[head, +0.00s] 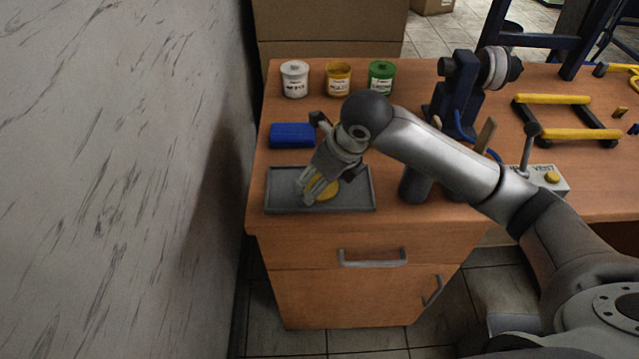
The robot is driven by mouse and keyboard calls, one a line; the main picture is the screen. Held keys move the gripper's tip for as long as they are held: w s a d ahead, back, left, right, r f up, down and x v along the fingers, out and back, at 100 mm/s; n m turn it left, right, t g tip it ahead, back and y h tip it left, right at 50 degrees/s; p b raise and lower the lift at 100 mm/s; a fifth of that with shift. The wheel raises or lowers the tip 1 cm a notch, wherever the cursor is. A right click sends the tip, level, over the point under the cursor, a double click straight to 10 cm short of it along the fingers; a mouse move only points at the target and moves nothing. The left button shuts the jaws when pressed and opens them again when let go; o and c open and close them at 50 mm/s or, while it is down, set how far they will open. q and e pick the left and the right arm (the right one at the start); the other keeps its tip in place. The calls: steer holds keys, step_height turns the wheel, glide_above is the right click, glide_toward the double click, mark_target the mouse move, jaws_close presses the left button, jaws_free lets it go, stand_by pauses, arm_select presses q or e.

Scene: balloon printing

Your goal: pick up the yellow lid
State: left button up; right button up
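The yellow lid (329,189) lies in the grey tray (360,202) on the wooden desk, partly covered by my gripper. My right gripper (312,193) reaches in from the right and points down into the tray. Its fingers are right over the lid's left part. I cannot tell whether they touch the lid or how far apart they are. My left gripper is not in view.
White (295,80), yellow (338,79) and green (382,77) jars stand at the back of the desk (415,77). A blue block (292,135) lies behind the tray. A dark machine (459,93) stands right of my wrist. A wall is at left.

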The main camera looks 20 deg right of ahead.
steer(key=shift+c, duration=0.7)
steer(key=shift+r, duration=0.1)
